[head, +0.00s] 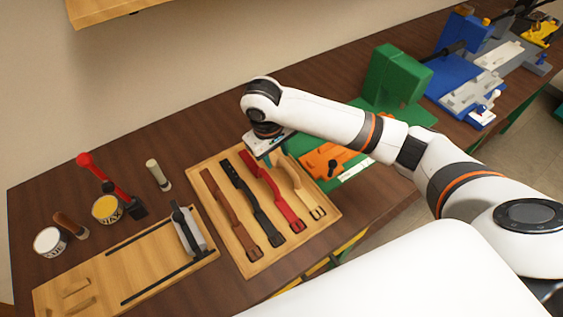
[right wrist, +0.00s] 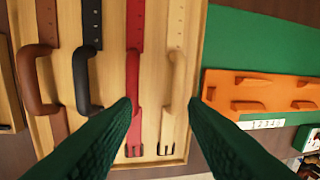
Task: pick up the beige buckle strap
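The beige buckle strap (head: 307,195) lies on a wooden tray (head: 240,262), rightmost in a row of straps, with a raised loop along its length. It also shows in the right wrist view (right wrist: 176,75), between my fingers in the picture. A red strap (head: 272,194), a black strap (head: 249,199) and a brown strap (head: 229,212) lie to its left. My right gripper (head: 269,158) is over the far end of the tray. In the right wrist view its green fingers (right wrist: 160,105) are wide apart with nothing between them. My left gripper is not in view.
A green fixture with an orange part (head: 328,160) stands close to the tray's right side. A wooden board with a clamp (head: 188,232) is at left. Blue machinery (head: 452,78) is at far right.

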